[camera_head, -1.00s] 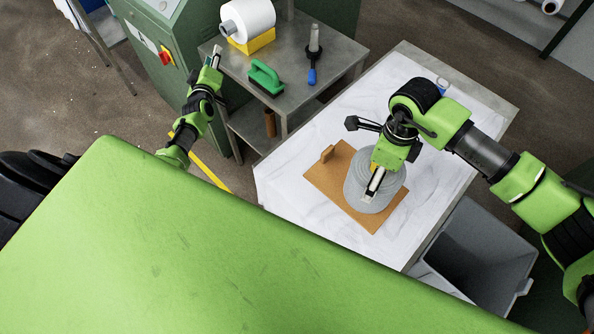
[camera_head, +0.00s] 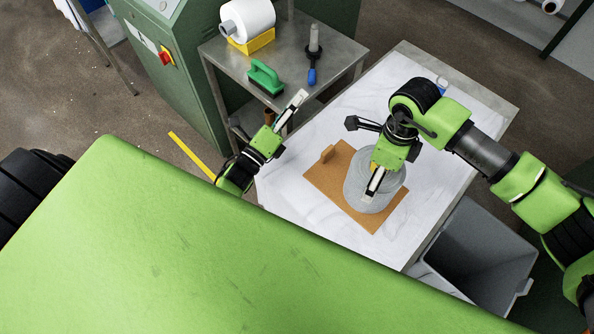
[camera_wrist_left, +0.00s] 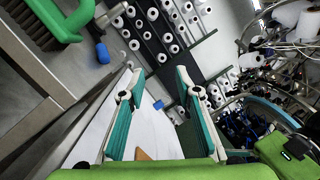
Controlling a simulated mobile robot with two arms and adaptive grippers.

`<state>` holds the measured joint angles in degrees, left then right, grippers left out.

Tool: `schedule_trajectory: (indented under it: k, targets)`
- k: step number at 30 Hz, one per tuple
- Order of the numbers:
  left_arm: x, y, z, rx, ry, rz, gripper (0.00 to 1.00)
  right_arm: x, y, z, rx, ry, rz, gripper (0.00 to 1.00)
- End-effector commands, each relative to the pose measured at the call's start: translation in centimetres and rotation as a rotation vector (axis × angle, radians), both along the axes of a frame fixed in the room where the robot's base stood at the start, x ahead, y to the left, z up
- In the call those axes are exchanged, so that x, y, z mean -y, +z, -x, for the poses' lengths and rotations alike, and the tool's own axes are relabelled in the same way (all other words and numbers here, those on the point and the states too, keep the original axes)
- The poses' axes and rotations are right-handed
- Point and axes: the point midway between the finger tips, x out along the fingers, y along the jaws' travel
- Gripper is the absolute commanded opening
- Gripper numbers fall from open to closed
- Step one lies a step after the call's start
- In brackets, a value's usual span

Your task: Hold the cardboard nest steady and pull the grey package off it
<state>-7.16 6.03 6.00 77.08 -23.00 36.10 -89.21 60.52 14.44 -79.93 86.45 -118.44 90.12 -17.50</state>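The grey package (camera_head: 363,190) is a round, ribbed bundle on the brown cardboard nest (camera_head: 325,182), which lies flat on the white-covered table. The nest has a small upright tab at its left. My right gripper (camera_head: 373,188) is over the package from above; its fingers point down onto its top, and whether they grip it cannot be made out. My left gripper (camera_head: 293,110) is left of the nest, apart from it, near the table's far left edge. In the left wrist view its two teal-padded fingers (camera_wrist_left: 155,110) are spread with nothing between them; a brown corner of the nest (camera_wrist_left: 142,154) shows low between them.
A metal side table (camera_head: 225,62) behind holds a green brush (camera_head: 265,76), a blue-tipped tool (camera_head: 312,70) and a white roll on a yellow block (camera_head: 250,42). A grey bin (camera_head: 480,250) stands at the right.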

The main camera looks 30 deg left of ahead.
Motion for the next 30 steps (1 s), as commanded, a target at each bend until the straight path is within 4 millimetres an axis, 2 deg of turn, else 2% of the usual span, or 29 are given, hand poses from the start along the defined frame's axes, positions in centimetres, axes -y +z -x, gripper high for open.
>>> schedule_trajectory:
  k: [1,3,9,12,15,18,21,26,30]
  targets:
    - [1.4,-1.4,2.1,-0.002,0.005,-0.118,0.31,0.0,0.0,0.0,0.001,0.000,0.000,0.60]
    - [2.8,-2.9,4.8,0.002,0.016,-0.295,0.31,0.0,0.0,0.0,0.001,0.000,0.000,0.60]
    - [6.2,-6.0,11.5,0.031,0.015,-0.747,0.31,0.0,0.0,0.0,0.001,0.000,0.000,0.60]
    - [7.3,-7.0,13.9,0.047,0.007,-0.909,0.31,0.0,0.0,0.0,0.001,0.000,0.000,0.60]
    - [7.9,-7.5,15.4,0.060,-0.001,-1.018,0.31,0.0,0.0,0.0,0.001,0.000,0.000,0.60]
    - [8.3,-7.8,16.1,0.068,-0.007,-1.075,0.31,0.0,0.0,0.0,0.001,0.000,0.000,0.60]
    - [8.6,-7.9,15.8,0.073,-0.008,-1.092,0.31,0.0,0.0,0.0,0.001,0.000,0.000,0.60]
    - [9.3,-7.8,13.5,0.076,-0.006,-1.091,0.31,0.0,0.0,0.0,0.001,0.000,0.000,0.60]
    - [10.1,-7.8,10.9,0.075,-0.007,-1.091,0.31,0.0,0.0,0.0,0.001,0.000,0.000,0.60]
